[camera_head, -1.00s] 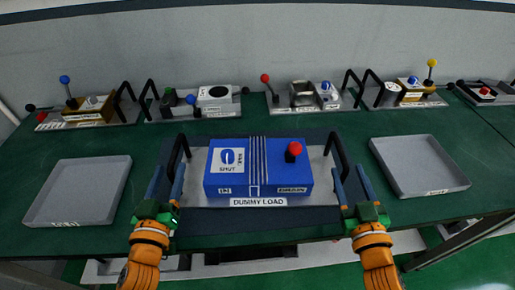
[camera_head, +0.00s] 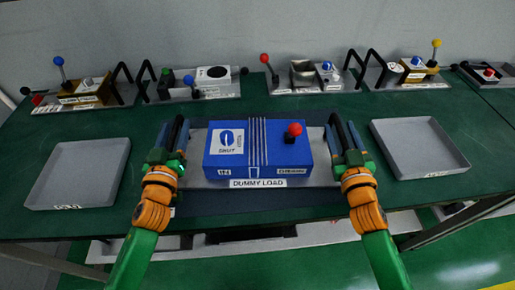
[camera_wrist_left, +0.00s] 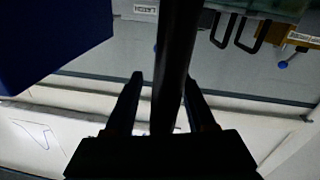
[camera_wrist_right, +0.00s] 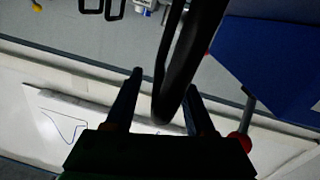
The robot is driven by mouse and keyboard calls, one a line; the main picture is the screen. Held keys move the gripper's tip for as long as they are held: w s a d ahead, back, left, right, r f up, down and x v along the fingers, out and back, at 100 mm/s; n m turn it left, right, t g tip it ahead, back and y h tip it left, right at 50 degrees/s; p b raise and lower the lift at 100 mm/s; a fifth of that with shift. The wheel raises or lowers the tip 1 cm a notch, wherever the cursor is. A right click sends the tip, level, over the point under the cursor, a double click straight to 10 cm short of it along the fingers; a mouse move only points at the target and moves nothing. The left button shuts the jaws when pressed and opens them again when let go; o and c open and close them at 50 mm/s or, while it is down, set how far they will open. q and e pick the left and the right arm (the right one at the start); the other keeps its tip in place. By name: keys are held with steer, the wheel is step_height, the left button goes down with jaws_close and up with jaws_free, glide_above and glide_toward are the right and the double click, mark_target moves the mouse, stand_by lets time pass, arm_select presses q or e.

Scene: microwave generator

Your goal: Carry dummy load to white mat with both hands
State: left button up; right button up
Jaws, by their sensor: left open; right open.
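The dummy load is a blue box (camera_head: 257,150) with a red knob, on a grey base plate with a "DUMMY LOAD" label. It rests on a dark mat (camera_head: 230,203) at the table's front middle. My left gripper (camera_head: 176,135) is open at the plate's left side, its fingers on either side of the black left handle (camera_wrist_left: 178,60). My right gripper (camera_head: 344,133) is open at the right side, with the black right handle (camera_wrist_right: 180,65) between its fingers. Neither gripper visibly squeezes its handle. I see no white mat in these views.
Grey trays stand to the left (camera_head: 80,174) and right (camera_head: 418,148) of the load. Several modules with coloured levers line the table's back edge. Green tabletop is free between the load and that row.

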arm_select(q)
jaws_close()
arm_select(e)
jaws_close()
stand_by(1.2)
arm_select(q)
steer(key=shift+r, duration=0.1)
arm_select(e)
steer(key=shift+r, duration=0.15)
